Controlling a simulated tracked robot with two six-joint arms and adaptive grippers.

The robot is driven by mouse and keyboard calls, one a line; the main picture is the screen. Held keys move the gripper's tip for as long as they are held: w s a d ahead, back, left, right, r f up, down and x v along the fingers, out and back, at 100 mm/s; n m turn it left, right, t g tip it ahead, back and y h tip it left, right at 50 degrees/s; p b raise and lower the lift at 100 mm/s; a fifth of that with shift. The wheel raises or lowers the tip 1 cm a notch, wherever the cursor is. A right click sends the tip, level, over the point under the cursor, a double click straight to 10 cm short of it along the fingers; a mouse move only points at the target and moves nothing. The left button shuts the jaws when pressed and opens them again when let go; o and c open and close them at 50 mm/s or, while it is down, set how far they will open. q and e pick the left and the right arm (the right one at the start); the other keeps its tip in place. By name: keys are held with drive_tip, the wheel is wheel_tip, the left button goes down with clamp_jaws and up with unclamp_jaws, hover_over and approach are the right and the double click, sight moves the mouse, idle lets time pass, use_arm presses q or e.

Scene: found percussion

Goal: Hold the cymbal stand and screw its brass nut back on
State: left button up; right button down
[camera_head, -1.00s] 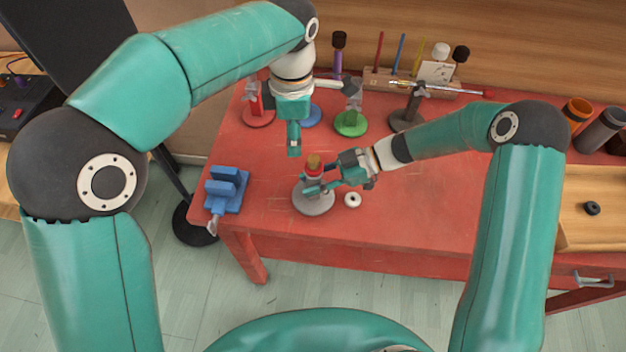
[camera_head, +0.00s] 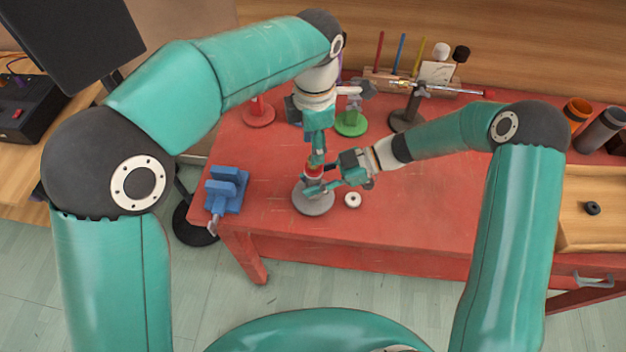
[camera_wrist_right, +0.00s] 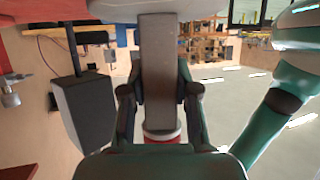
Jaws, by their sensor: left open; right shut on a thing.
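The cymbal stand has a round grey base (camera_head: 316,205) on the red table's front part and stands upright. Its thick grey post (camera_wrist_right: 158,75) fills the right wrist view between my right fingers. My right gripper (camera_head: 322,187) is shut on this post from the right. A red part (camera_head: 313,169) sits around the stand's top, and a red and white edge also shows low in the right wrist view (camera_wrist_right: 162,137). My left gripper (camera_head: 317,160) points down over the stand's top and is open. The brass nut is hidden behind its fingers.
A white ring (camera_head: 352,200) lies right of the base. A blue vise (camera_head: 227,190) stands at the table's left edge. Red (camera_head: 258,115), green (camera_head: 351,125) and dark (camera_head: 405,120) stands are behind. A wooden tray (camera_head: 590,240) is at right. The table's middle right is clear.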

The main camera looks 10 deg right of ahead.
use_arm(q)
hover_over(313, 181)
drive_tip(key=w, duration=0.2)
drive_tip(key=shift+s+d+f, duration=0.1)
drive_tip(key=shift+f, duration=1.05)
drive_tip(key=shift+s+d+f, duration=0.1)
drive_tip(key=shift+f, duration=1.05)
